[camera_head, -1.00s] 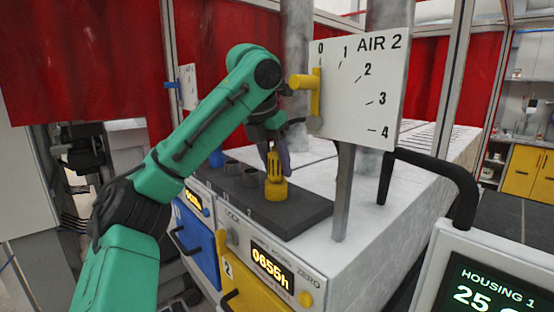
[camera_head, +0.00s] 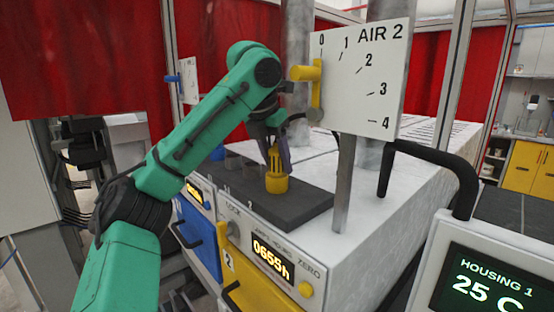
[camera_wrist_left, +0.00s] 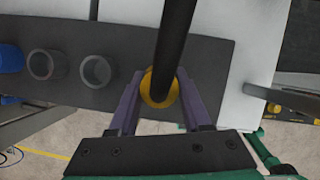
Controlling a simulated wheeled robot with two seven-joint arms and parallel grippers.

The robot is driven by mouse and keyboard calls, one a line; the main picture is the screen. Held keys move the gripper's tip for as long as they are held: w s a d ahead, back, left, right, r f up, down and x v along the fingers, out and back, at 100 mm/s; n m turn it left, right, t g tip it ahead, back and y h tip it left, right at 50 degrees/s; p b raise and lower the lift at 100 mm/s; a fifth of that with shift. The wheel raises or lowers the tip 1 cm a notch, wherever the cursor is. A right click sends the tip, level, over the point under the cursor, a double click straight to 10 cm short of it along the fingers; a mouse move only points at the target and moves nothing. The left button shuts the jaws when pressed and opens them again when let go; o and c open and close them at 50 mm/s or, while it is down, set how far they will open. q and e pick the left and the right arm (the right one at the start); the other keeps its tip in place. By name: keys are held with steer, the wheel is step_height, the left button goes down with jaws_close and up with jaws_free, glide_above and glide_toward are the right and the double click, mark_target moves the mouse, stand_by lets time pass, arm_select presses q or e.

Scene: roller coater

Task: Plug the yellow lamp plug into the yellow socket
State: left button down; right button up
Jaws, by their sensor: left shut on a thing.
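The yellow lamp plug (camera_head: 277,158) is upright, with its lower end at the yellow socket (camera_head: 277,184) on the dark grey panel (camera_head: 300,207). The head view does not show clearly how deep the plug sits. My left gripper (camera_head: 277,150) is shut on the plug, with purple fingers on either side of it. In the left wrist view, the fingers (camera_wrist_left: 160,98) flank a round yellow piece (camera_wrist_left: 149,88), where plug and socket overlap along the line of sight. A thick black cable (camera_wrist_left: 176,30) hides part of it. My right gripper is out of view.
Two grey sockets (camera_wrist_left: 96,70) and a blue one (camera_wrist_left: 10,58) stand in a row beside the yellow socket. The AIR 2 dial board (camera_head: 375,80) with its yellow lever (camera_head: 313,82) stands close to my left wrist. Blue (camera_head: 196,238) and yellow (camera_head: 250,285) drawers are below.

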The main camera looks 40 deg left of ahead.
mark_target(274, 146)
arm_select(q)
steer(key=shift+c, duration=1.4)
jaws_free()
steer(key=p+v, duration=0.2)
steer(key=v, duration=0.1)
steer(key=shift+w+r, duration=0.15)
steer(key=shift+s+r, duration=0.2)
steer(key=shift+s, duration=0.05)
steer(key=v, duration=1)
steer(key=shift+s+r, duration=0.3)
steer(key=shift+r, duration=0.05)
steer(key=shift+w+f, duration=0.1)
steer(key=shift+w, duration=0.05)
